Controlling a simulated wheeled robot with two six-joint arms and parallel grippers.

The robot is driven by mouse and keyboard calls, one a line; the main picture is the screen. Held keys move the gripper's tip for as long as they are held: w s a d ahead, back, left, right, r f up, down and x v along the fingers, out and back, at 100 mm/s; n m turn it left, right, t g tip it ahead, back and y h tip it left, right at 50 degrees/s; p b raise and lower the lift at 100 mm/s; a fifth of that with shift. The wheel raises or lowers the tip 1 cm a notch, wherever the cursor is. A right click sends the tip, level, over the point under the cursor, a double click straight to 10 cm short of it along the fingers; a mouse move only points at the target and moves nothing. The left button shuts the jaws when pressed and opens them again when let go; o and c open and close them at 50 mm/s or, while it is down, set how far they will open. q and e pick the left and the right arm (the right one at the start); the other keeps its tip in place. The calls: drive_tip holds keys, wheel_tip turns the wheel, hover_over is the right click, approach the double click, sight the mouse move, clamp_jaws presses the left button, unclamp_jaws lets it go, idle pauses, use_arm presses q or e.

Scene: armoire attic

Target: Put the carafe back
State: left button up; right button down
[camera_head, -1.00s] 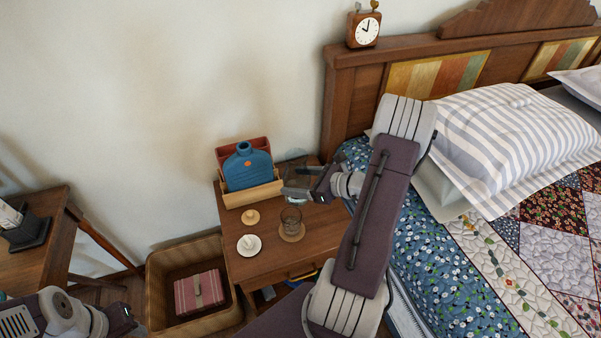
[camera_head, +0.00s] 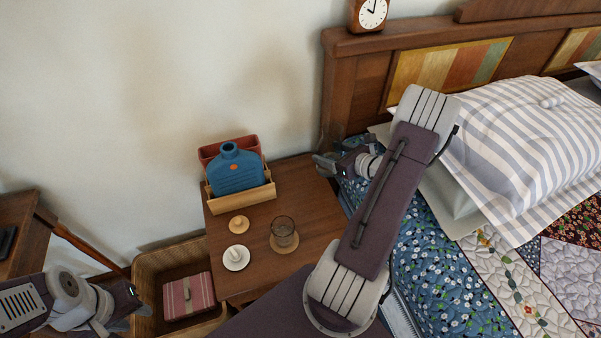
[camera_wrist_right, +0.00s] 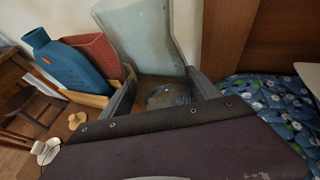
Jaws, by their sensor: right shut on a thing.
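The carafe (camera_wrist_right: 145,38) is pale, see-through glass and fills the top middle of the right wrist view. My right gripper (camera_wrist_right: 163,92) is shut on it, one finger on each side. A rounded clear glass part shows low between the fingers. In the head view my right gripper (camera_head: 336,166) is at the back right corner of the nightstand (camera_head: 305,195), in front of the headboard; the carafe is hard to make out there. My left gripper (camera_head: 135,303) is at the lower left beside the basket, and its fingers are too unclear to judge.
On the nightstand are a blue bottle (camera_head: 236,175) in a wooden holder (camera_head: 245,200), a tumbler (camera_head: 283,231) on a coaster, a small round wooden piece (camera_head: 239,225) and a white dish (camera_head: 236,258). A basket (camera_head: 150,270) stands left, the bed right.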

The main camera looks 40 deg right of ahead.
drive_tip(key=w+a+f+b, duration=0.1)
drive_tip(key=w+f, duration=0.2)
drive_tip(key=w+a+f+b, duration=0.1)
drive_tip(key=w+a+f, duration=0.1)
drive_tip(key=f, duration=0.1)
drive_tip(key=w+a+f+b, duration=0.1)
drive_tip(key=w+a+f, duration=0.1)
drive_tip(key=w+f, duration=0.1)
drive_tip(key=shift+w+a+f, duration=0.1)
drive_tip(key=shift+w+f, duration=0.2)
drive_tip(key=shift+f, duration=0.2)
drive_tip(key=shift+f+b, duration=0.15)
drive_tip(key=shift+b, duration=0.15)
drive_tip(key=shift+c, duration=0.9)
unclamp_jaws()
drive_tip(key=shift+f, duration=0.1)
